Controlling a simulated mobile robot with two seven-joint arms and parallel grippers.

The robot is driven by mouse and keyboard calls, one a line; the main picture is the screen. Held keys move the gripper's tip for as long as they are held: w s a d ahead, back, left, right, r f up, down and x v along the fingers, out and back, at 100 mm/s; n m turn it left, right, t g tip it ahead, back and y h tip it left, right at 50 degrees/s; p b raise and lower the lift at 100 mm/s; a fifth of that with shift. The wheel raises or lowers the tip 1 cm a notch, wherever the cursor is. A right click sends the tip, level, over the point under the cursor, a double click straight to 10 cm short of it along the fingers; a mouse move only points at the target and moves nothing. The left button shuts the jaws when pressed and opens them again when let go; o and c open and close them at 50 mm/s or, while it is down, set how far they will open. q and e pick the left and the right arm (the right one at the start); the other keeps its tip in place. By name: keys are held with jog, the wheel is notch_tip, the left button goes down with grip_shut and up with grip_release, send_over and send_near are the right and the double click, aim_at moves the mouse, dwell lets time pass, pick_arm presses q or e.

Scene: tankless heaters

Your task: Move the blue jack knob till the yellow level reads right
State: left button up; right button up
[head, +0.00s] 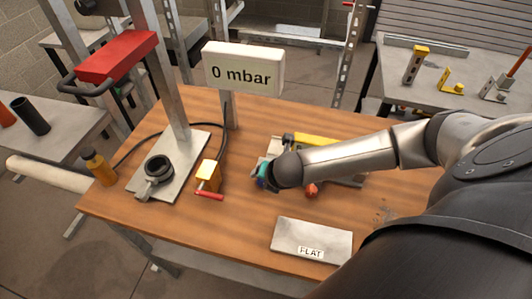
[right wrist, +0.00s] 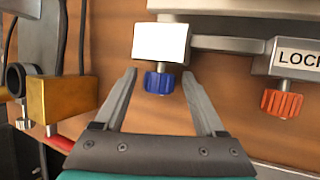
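The blue jack knob (right wrist: 159,83) sits under a white block (right wrist: 161,43) in the right wrist view. My right gripper (right wrist: 160,78) is open, with one fingertip on each side of the knob and visible gaps to both. In the head view my right gripper (head: 262,174) is at the left end of the jack fixture, and the arm hides the knob and part of the fixture. The yellow level (head: 316,141) lies behind my forearm, partly covered; its reading cannot be made out. My left gripper is not in view.
An orange knob (right wrist: 282,103) hangs under a block marked LOCK (right wrist: 298,58), right of the gripper. Left stand a brass block with a red handle (head: 208,178) and a post base (head: 150,190). A FLAT plate (head: 312,238) lies in front; a sign (head: 243,70) reads 0 mbar.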

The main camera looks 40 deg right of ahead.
jog(key=p+v, duration=0.3)
jog(key=v, duration=1.2)
jog(key=shift+a+r, duration=0.1)
